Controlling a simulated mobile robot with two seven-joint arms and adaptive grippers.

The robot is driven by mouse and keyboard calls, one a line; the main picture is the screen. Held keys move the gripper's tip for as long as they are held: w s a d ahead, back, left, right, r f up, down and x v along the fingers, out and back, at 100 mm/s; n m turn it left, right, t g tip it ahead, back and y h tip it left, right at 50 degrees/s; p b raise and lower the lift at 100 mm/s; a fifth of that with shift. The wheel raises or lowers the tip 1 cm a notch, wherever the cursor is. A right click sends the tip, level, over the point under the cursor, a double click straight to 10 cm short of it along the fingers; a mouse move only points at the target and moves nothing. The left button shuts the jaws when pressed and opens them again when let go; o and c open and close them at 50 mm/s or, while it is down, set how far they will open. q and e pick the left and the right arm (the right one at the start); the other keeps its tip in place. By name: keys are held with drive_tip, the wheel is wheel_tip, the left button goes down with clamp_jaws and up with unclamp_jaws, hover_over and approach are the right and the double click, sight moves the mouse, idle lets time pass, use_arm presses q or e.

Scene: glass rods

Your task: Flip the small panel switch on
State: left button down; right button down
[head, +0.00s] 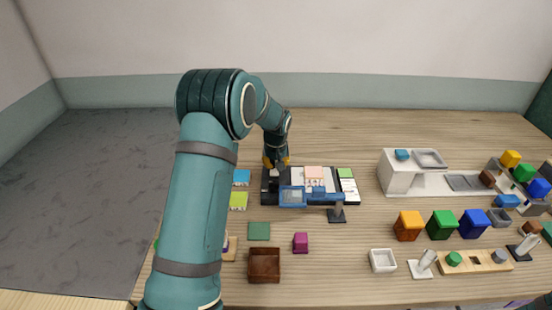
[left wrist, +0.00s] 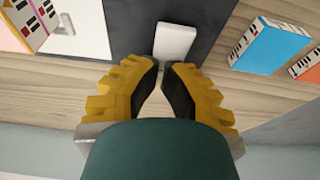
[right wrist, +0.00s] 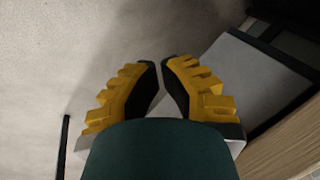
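The small panel switch is a white block (left wrist: 175,42) on a dark panel (left wrist: 130,20) in the left wrist view. In the head view the dark panel (head: 268,198) lies on the table beyond the middle. My left gripper (left wrist: 163,66) has its fingertips close together, just at the near end of the white switch; I cannot tell whether they touch it. In the head view the left gripper (head: 276,162) is at the panel's far left corner. My right gripper (right wrist: 162,62) has its fingertips together, with nothing between them, away from the table.
A blue-framed piece on a stand (head: 337,214) is at the panel's front right. A brown box (head: 264,266), a magenta block (head: 300,242) and a green square (head: 259,231) lie nearer. Coloured boxes and a white unit (head: 396,180) stand right. My left arm hides the table's left part.

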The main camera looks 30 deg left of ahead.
use_arm(q)
drive_tip(key=shift+s+d, duration=0.15)
drive_tip(key=shift+s+d+r, duration=0.3)
drive_tip(key=shift+s+r, duration=0.05)
drive_tip(key=shift+s, duration=0.15)
idle(0.4)
drive_tip(key=r+p, duration=0.2)
drive_tip(key=r, duration=0.1)
drive_tip(key=r+p, duration=0.1)
drive_tip(key=shift+w+a+r, duration=0.2)
drive_tip(key=shift+w+r, duration=0.05)
drive_tip(key=w+a+p+v, duration=0.1)
drive_tip(key=w+v, duration=0.1)
drive_tip(key=v, duration=0.7)
drive_tip(key=shift+s+r, duration=0.2)
drive_tip(key=shift+r, duration=0.15)
drive_tip(key=shift+d+r+p, duration=0.1)
drive_tip(key=shift+p, duration=0.25)
